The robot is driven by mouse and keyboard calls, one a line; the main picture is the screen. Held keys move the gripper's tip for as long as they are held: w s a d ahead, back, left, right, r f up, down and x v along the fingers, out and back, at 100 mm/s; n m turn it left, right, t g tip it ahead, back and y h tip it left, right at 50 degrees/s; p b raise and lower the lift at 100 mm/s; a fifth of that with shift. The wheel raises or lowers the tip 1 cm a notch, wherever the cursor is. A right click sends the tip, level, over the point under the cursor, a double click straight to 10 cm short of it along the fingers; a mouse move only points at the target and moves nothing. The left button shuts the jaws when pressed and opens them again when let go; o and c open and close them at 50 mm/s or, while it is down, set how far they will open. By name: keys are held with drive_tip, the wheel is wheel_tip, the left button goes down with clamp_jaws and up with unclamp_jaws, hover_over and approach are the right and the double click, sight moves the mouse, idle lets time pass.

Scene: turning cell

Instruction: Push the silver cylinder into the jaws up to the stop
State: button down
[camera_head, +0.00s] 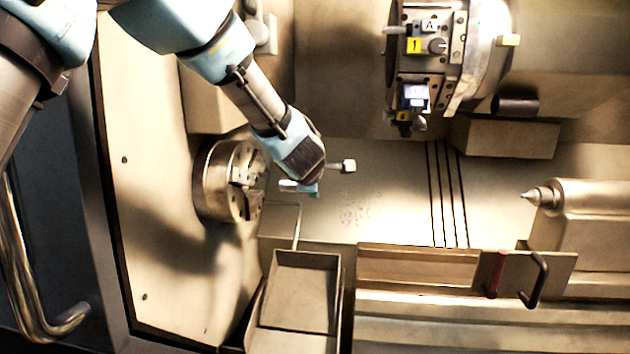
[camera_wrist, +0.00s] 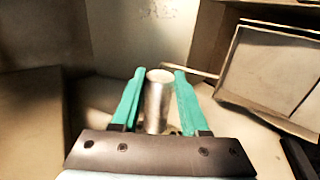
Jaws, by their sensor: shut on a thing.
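The silver cylinder (camera_wrist: 157,102) stands between the two teal fingers of my gripper (camera_wrist: 158,76) in the wrist view, and the fingers are shut on it. Its round end face shows at the top. In the head view my gripper (camera_head: 303,188) is to the right of the round chuck (camera_head: 213,182), whose stepped jaws (camera_head: 243,178) face it. The cylinder (camera_head: 287,185) pokes out left of the fingers towards the jaws, with a small gap in the picture between them. The stop inside the jaws is hidden.
An open tray (camera_head: 303,290) lies below the chuck; its rim also shows in the wrist view (camera_wrist: 232,62). A tool turret (camera_head: 430,50) hangs at the upper right. A tailstock with a pointed centre (camera_head: 540,196) is at the far right.

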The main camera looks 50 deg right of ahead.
drive_tip(key=shift+w+a+f+b, duration=0.1)
drive_tip(key=shift+w+a+b, duration=0.35)
drive_tip(key=shift+w+b, duration=0.25)
drive_tip(key=shift+w+a+f+b, duration=0.1)
drive_tip(key=shift+w+a+b, duration=0.4)
drive_tip(key=shift+w, duration=0.25)
drive_tip(key=w+a+b, duration=0.3)
drive_tip(key=w, duration=0.2)
drive_tip(key=shift+a+b, duration=0.15)
drive_tip(key=shift+b, duration=0.2)
drive_tip(key=shift+w+a, duration=0.3)
drive_tip(key=shift+w, duration=0.25)
drive_tip(key=shift+w+f+b, duration=0.1)
drive_tip(key=shift+f+b, duration=0.1)
drive_tip(key=shift+b, duration=0.2)
drive_tip(key=c, duration=0.7)
unclamp_jaws()
drive_tip(key=o, duration=0.4)
drive_tip(key=shift+c, duration=0.2)
drive_tip(key=shift+o, duration=0.5)
